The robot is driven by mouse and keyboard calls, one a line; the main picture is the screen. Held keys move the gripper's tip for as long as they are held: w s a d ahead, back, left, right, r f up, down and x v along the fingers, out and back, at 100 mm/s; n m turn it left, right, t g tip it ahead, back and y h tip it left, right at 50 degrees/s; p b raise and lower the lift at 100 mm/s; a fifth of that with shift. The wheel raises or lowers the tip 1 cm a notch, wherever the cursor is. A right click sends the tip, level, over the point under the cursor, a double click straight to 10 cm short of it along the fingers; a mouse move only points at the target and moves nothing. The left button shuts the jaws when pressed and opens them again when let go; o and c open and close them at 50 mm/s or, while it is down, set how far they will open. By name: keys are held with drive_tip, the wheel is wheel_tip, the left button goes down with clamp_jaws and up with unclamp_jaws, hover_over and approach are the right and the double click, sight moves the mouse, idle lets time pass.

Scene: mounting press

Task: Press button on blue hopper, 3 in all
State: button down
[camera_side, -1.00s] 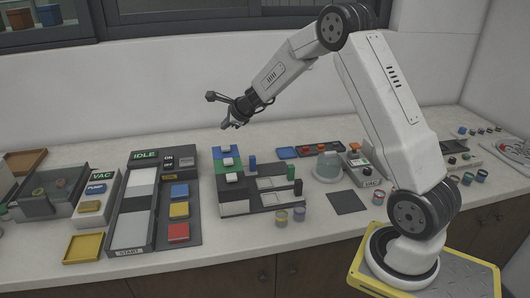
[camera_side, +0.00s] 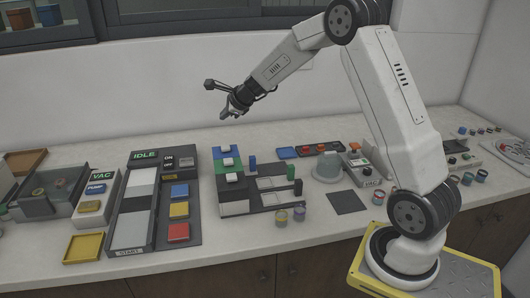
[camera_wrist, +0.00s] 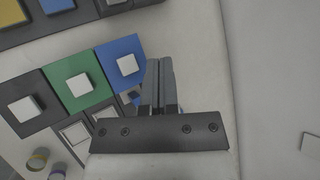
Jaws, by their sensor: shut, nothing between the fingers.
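The blue hopper (camera_side: 216,153) is the far block in a row of three, with a pale square button (camera_side: 225,149) on top. In the wrist view the blue hopper (camera_wrist: 111,55) and its button (camera_wrist: 127,65) lie just left of the fingers. My gripper (camera_side: 225,116) is above the blue hopper in the side view, clear of the button. In the wrist view my gripper (camera_wrist: 158,62) has its two fingers together, with nothing between them.
A panel with coloured pads (camera_side: 180,208) stands to the left. A small blue post (camera_side: 252,163) stands to the right. The air around my gripper is free.

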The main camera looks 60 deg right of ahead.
sight(228, 147)
drive_tip(key=shift+r, duration=0.2)
drive_tip(key=shift+f, duration=0.15)
idle(0.3)
drive_tip(key=shift+f, duration=4.25)
drive_tip(key=shift+f, duration=0.95)
idle(0.3)
drive_tip(key=shift+r, duration=0.95)
idle(0.3)
drive_tip(key=shift+r, duration=2.5)
